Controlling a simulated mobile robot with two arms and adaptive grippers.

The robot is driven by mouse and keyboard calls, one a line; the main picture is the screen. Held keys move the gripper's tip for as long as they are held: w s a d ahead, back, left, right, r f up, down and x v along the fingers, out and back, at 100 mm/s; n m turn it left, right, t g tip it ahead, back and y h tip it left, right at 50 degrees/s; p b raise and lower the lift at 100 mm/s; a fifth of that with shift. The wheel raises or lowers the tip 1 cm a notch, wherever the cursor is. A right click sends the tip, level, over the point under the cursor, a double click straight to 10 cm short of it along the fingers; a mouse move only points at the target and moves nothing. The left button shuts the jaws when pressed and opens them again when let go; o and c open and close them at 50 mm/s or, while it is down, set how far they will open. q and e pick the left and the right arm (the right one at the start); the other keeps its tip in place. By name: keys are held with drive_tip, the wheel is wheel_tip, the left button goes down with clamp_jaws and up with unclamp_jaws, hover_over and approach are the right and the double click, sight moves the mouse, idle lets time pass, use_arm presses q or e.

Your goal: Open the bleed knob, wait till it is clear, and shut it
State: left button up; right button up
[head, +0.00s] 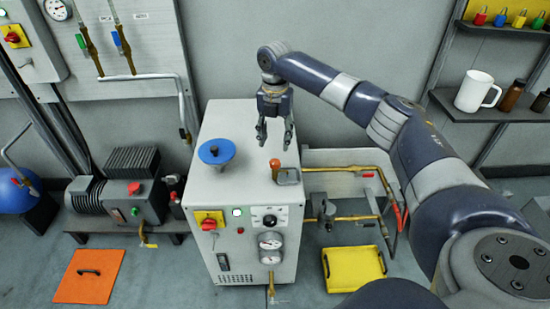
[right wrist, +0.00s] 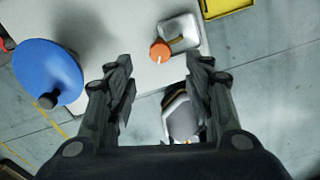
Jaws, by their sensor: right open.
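An orange knob (head: 275,165), likely the bleed knob, stands on top of the light grey cabinet (head: 235,125). It shows from above in the right wrist view (right wrist: 160,52), with a small white mark on its top. Beside it, close on its right, is a small grey metal-rimmed cup or box (head: 288,176), also seen in the right wrist view (right wrist: 180,30); its contents are not clear. My right gripper (head: 275,138) hangs fingers down above the back of the cabinet top. My left gripper is not in view.
A blue handwheel (head: 216,152) stands left of the knob on the cabinet top. The cabinet front has a red knob on a yellow plate (head: 209,222) and gauges (head: 271,240). Brass pipes (head: 345,169) run to the right. A shelf (head: 500,115) with a white mug is farther right.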

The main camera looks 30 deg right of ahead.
sight(275, 161)
wheel_tip(275, 161, down, 8)
drive_tip(key=shift+f, duration=0.2)
drive_tip(key=c, duration=1.1)
